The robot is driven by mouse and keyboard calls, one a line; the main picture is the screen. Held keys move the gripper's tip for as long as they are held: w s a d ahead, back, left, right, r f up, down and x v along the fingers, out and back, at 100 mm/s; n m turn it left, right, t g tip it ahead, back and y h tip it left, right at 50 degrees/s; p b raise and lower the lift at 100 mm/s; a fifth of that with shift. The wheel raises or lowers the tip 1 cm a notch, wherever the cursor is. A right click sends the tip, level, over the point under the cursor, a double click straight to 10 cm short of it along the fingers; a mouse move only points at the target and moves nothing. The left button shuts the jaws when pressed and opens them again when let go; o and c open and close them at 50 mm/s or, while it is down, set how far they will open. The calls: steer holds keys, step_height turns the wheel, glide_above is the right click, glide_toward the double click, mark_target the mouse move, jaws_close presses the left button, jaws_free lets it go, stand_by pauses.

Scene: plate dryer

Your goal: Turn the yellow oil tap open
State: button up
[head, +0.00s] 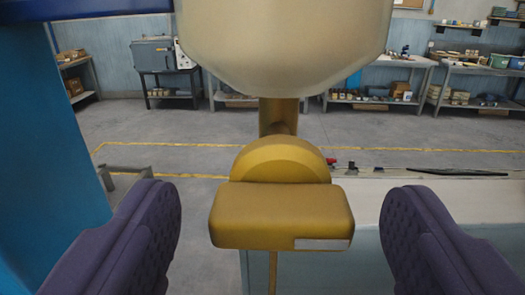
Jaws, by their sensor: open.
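The yellow oil tap (281,215) is in the middle of the head view. It has a rounded body above a wide block-shaped handle that lies across the picture. A yellow-brown pipe (279,117) runs up from it to a large cream vessel (285,40). A thin yellow rod hangs below the handle. My gripper (285,235) is open, with one dark purple padded finger on each side of the handle. A clear gap shows between each finger and the handle. The finger bases are cut off by the lower edge.
A blue column (75,150) stands close at the left. A pale flat surface (360,205) lies behind the right finger, with a small red item on it. Workbenches and shelves (385,85) line the far wall. The grey floor between is open.

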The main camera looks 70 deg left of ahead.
steer(key=shift+w+a, duration=0.2)
steer(key=shift+a, duration=0.25)
steer(key=c, duration=1)
steer(key=shift+c, duration=0.2)
